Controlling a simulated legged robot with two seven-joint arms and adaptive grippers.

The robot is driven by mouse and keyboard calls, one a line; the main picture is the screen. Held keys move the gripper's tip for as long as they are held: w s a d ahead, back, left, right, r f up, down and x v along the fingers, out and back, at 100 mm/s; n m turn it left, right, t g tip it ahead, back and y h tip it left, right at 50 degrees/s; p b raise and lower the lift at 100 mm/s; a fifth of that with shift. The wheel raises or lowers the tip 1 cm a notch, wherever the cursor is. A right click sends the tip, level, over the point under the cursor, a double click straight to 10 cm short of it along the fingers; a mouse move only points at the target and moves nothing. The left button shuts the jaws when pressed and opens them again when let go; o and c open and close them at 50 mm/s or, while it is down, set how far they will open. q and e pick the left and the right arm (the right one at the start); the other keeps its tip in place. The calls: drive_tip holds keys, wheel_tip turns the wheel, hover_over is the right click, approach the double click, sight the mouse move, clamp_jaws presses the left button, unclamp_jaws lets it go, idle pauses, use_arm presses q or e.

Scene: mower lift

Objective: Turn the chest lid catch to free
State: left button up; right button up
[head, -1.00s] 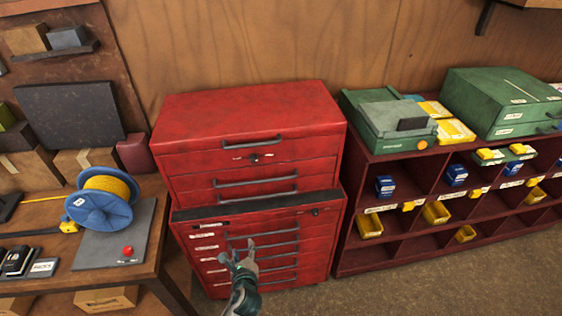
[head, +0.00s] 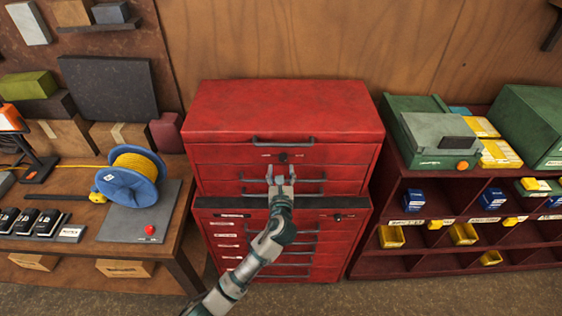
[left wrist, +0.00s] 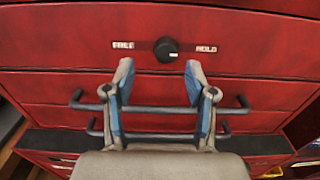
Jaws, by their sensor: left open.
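The red tool chest (head: 285,110) stands against the wooden wall with its lid closed. Its lid catch (head: 283,157) is a small dark round knob on the front; it also shows in the left wrist view (left wrist: 166,49). FREE is lettered left of the knob and HOLD right of it. The knob's pale mark is on its right side, toward HOLD. My left gripper (head: 280,170) is open and empty just below the knob. In the left wrist view its fingertips (left wrist: 159,66) stand apart on either side below the knob, not closed on it. My right gripper is out of view.
Drawer handles (left wrist: 165,108) cross the chest front below the knob. A bench (head: 175,240) with a blue cable reel (head: 130,180) stands at left. A dark red bin shelf (head: 395,185) with green cases stands at right.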

sight(284, 160)
use_arm(q)
drive_tip(key=w, duration=0.1)
drive_tip(key=w+d, duration=0.1)
drive_tip(key=w, duration=0.1)
drive_tip(key=shift+w+r, duration=0.1)
drive_tip(key=shift+w, duration=0.2)
drive_tip(key=shift+w+d, duration=0.3)
drive_tip(key=shift+w, duration=0.15)
drive_tip(key=shift+a, duration=0.5)
drive_tip(key=shift+c, duration=0.5)
drive_tip(key=shift+a, duration=0.15)
drive_tip(key=c, duration=0.8)
clamp_jaws()
drive_tip(key=shift+s+d, duration=0.1)
drive_tip(key=shift+d, duration=0.2)
